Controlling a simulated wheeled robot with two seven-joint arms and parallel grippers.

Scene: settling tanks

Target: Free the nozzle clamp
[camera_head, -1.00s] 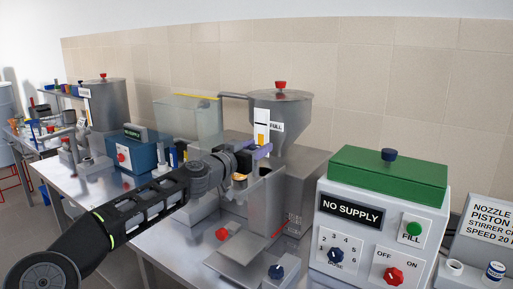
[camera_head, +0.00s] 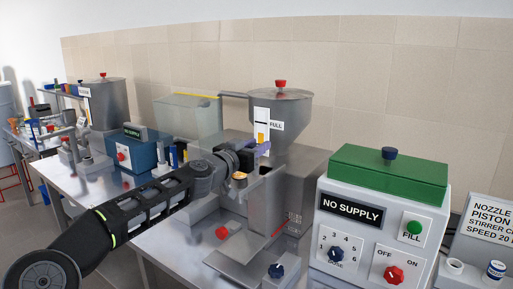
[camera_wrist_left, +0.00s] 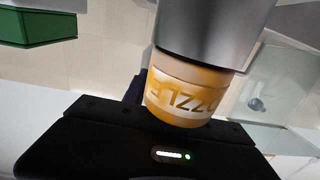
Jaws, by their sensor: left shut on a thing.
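The nozzle (camera_wrist_left: 190,95) is an amber collar lettered with part of "NOZZLE", under a grey metal cylinder in the left wrist view. In the head view its amber ring (camera_head: 240,176) shows just below my left wrist. My left gripper (camera_head: 262,148) is at the filler's front, beneath the steel hopper (camera_head: 281,115), and is shut on the nozzle clamp. The jaws and most of the clamp are hidden by my wrist and the machine. A lavender piece shows at the gripper's tip. My right gripper is out of view.
A control box (camera_head: 375,225) with a green lid and "NO SUPPLY" sign stands at the right. A clear tank (camera_head: 188,117) and a blue box (camera_head: 133,155) stand behind my arm.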

